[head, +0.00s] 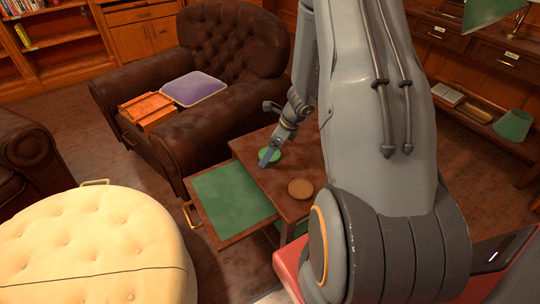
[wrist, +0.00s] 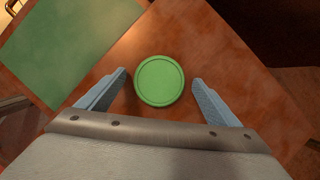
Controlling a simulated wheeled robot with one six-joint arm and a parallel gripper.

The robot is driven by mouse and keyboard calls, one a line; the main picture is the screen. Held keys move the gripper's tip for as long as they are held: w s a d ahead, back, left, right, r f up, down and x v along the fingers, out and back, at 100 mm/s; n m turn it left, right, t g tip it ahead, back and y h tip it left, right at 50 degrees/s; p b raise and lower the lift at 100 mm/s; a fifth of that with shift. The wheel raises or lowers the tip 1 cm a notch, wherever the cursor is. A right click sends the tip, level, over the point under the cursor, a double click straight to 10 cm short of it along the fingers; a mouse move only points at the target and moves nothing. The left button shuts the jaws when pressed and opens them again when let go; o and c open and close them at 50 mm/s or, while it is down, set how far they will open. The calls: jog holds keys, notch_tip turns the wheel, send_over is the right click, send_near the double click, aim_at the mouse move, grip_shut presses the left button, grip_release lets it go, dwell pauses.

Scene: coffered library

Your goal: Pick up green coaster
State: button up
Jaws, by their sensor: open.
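The green coaster (head: 270,154) is a flat round disc lying on the wooden side table (head: 252,150). In the wrist view the green coaster (wrist: 159,81) lies between and a little beyond the two fingertips, with bare wood showing on both sides. My gripper (wrist: 160,80) is open and empty, one finger to each side of the coaster. In the head view my gripper (head: 266,160) is at the coaster and partly covers it. I cannot tell how high the fingertips are above the tabletop.
A brown round coaster (head: 300,188) lies on the same table, right of the green one. A green-lined drawer or leaf (head: 232,200) extends at the table's left. A leather armchair (head: 200,130) stands behind, and a cream tufted ottoman (head: 90,240) is at the front left.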

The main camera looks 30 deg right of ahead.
jog(key=c, duration=1.2)
jog(key=shift+o, duration=0.2)
